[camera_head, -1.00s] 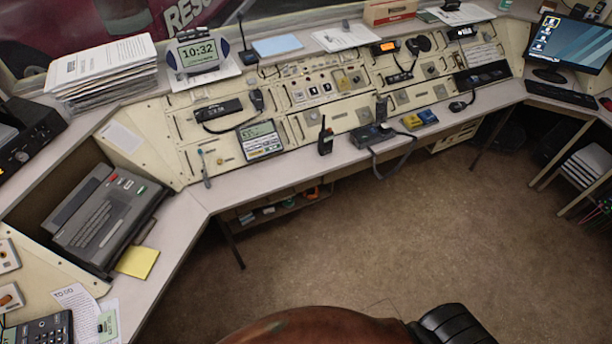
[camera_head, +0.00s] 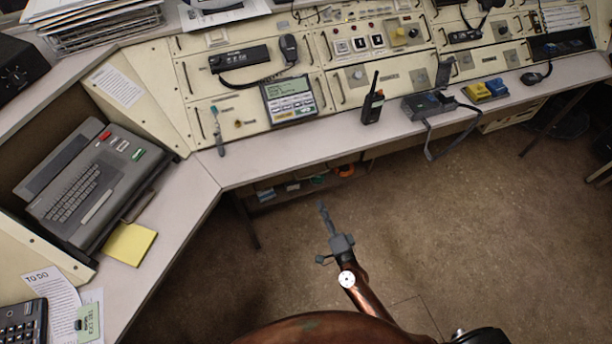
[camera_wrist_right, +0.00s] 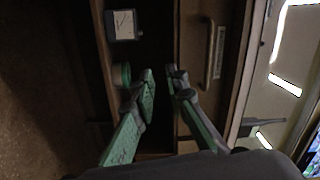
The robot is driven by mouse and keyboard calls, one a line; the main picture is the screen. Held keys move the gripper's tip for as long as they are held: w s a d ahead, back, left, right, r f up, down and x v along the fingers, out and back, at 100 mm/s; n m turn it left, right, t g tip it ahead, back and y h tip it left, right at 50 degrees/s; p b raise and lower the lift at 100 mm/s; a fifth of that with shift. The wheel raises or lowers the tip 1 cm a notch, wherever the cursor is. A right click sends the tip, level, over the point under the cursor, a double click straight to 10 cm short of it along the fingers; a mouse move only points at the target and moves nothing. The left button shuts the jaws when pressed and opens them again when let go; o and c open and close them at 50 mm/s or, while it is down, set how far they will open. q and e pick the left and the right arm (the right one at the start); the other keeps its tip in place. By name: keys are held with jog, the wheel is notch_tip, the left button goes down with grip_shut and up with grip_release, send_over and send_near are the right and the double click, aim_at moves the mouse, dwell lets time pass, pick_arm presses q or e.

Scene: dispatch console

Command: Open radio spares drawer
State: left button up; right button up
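My right gripper (camera_head: 322,208) reaches toward the underside of the desk in the head view. In the right wrist view the right gripper (camera_wrist_right: 161,73) is partly open, with a narrow empty gap between its green-padded fingertips. A dark brown drawer-like front (camera_wrist_right: 190,85) with a bar handle (camera_wrist_right: 209,55) is just beyond the fingers, to their right. The fingers do not appear to hold the handle. A small label (camera_wrist_right: 220,52) beside the handle is unreadable, so I cannot tell whether this is the radio spares drawer. My left gripper is not in view.
A low shelf (camera_head: 262,204) with small items is under the desk. The wrist view shows a box (camera_wrist_right: 122,25) and a green-rimmed round item (camera_wrist_right: 121,74) there. A handheld radio (camera_head: 372,106) stands on the desk (camera_head: 250,163). Cream drawers (camera_head: 512,116) are at the right. The floor is clear.

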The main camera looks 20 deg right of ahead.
aim_at(312, 176)
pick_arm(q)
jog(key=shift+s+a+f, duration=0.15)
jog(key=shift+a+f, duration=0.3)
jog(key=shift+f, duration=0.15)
pick_arm(e)
jog(key=w+r+m, duration=0.1)
jog(key=w+r, duration=0.1)
jog(key=w, duration=0.1)
jog(key=w+r+m+t, duration=0.1)
jog(key=w+r, duration=0.2)
jog(key=w+a+r+m, duration=0.1)
jog(key=w+r, duration=0.2)
jog(key=shift+w+a+r+t, duration=0.1)
jog(key=shift+r+t, duration=0.1)
jog(key=shift+t, duration=0.2)
grip_shut()
jog(key=shift+h, duration=0.3)
